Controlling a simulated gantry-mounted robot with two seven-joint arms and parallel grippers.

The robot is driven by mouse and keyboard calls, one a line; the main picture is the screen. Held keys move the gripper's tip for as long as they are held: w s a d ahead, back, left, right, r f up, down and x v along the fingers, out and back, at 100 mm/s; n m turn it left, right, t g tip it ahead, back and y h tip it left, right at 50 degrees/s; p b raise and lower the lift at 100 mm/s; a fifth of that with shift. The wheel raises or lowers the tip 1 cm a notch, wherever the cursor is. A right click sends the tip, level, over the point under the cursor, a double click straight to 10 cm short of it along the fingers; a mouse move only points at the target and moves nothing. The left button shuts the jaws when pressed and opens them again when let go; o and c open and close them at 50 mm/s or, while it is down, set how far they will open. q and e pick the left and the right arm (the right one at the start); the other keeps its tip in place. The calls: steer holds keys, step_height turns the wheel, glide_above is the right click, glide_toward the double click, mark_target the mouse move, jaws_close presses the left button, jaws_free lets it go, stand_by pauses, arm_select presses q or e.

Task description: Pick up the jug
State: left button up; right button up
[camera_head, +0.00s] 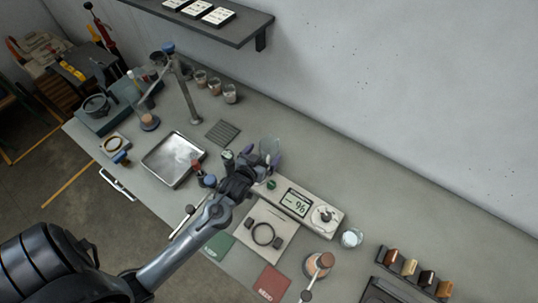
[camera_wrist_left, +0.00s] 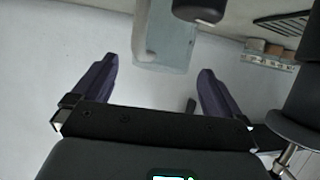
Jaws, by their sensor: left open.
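The jug (camera_head: 269,146) is a clear, pale glass vessel on the bench, just beyond the tip of my left arm in the head view. In the left wrist view the jug (camera_wrist_left: 178,52) shows as a translucent bluish shape at the top, partly cut by the frame edge. My left gripper (camera_head: 264,160) is open, with its dark purple fingers close to the jug. In the wrist view the jug's lower part lies ahead of and between the left gripper's fingers (camera_wrist_left: 157,66). I cannot tell whether they touch it. My right gripper is out of view.
A metal tray (camera_head: 173,158) lies left of my left arm. Several small jars (camera_head: 215,87) stand at the back. A dark shelf (camera_head: 215,20) juts from the wall above. The bench by the wall is clear to the right.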

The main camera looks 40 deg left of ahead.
mark_target(273, 140)
arm_select(q)
steer(key=x, duration=0.4)
steer(key=shift+w+a+r, duration=0.15)
steer(key=shift+w+a, duration=0.05)
steer(key=shift+w, duration=0.4)
steer(key=c, duration=1.4)
steer(key=shift+c, duration=0.2)
